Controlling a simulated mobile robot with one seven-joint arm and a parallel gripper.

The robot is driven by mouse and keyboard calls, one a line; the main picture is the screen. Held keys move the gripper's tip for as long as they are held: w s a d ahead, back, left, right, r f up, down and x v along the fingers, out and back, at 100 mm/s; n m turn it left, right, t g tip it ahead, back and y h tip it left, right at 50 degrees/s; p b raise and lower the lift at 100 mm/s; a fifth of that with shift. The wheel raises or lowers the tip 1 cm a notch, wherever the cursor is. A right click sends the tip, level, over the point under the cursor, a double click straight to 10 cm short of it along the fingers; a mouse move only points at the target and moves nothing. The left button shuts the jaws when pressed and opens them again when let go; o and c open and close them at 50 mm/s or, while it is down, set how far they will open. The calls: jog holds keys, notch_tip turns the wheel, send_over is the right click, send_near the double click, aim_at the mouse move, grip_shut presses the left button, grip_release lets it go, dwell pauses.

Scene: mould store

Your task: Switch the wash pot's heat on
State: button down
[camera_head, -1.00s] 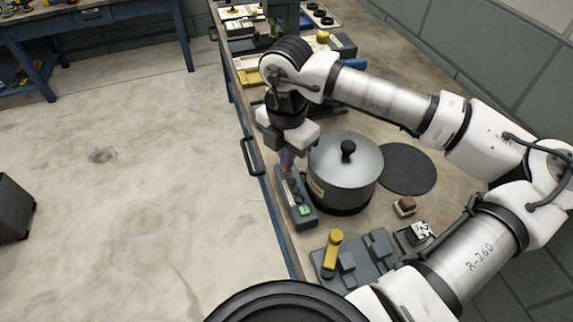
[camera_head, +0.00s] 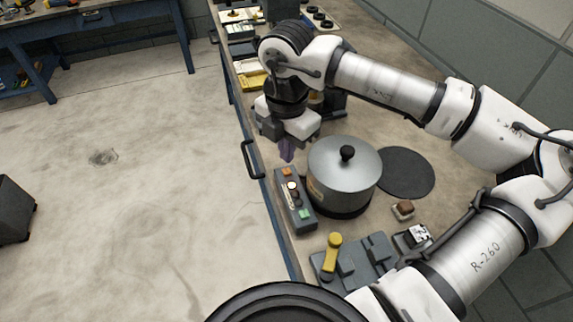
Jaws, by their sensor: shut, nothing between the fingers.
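The wash pot (camera_head: 345,172) is a silver lidded pot with a black knob, standing on a dark base on the bench. A grey control box (camera_head: 304,221) lies along its left side. It carries an orange button (camera_head: 287,172) at the far end, a pale, bright round spot (camera_head: 292,186) beside it, small dark parts in the middle and a green button (camera_head: 305,213) at the near end. My gripper (camera_head: 287,152) is shut and empty, pointing down just beyond the orange button and apparently clear of it. Its exact height is hard to tell.
A black round mat (camera_head: 406,172) lies right of the pot. A grey fixture with a yellow lever (camera_head: 332,252) and a small brown-topped block (camera_head: 403,209) are nearer. A bench-edge handle (camera_head: 250,159) is at left. Boxes and trays crowd the far bench.

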aim_at(287, 171)
notch_tip(287, 171, up, 6)
jog(key=p, duration=0.2)
dwell(0.4)
dwell(0.5)
